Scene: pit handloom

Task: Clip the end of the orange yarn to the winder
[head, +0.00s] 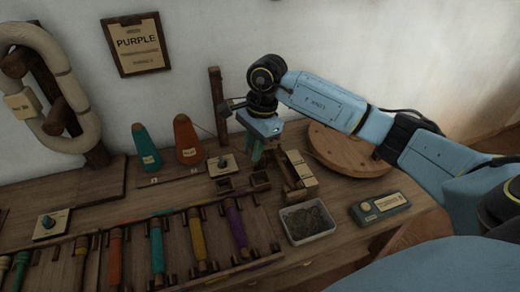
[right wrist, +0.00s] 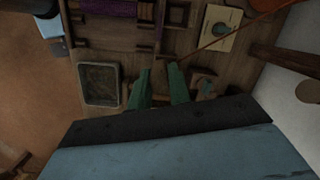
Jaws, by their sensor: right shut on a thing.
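The orange yarn cone (head: 187,145) stands at the back of the bench; its edge shows in the right wrist view (right wrist: 264,5). A thin orange yarn (right wrist: 222,37) runs from that cone to my right fingertips. My right gripper (head: 262,155) points down, shut on the yarn's end; its green fingers also show in the right wrist view (right wrist: 160,88). The fingers hide the end itself. Just right of and below the gripper is a wooden fixture with pale blocks (head: 301,176), perhaps the winder; I cannot tell. My left gripper is out of view.
A teal cone (head: 146,150) stands left of the orange one. A wooden post (head: 217,105) rises behind the gripper. A knob plate (head: 222,166), a grey tray (head: 284,228), a green box (head: 380,207) and a round wooden disc (head: 345,152) surround the fixture. Coloured bobbins fill the front rack.

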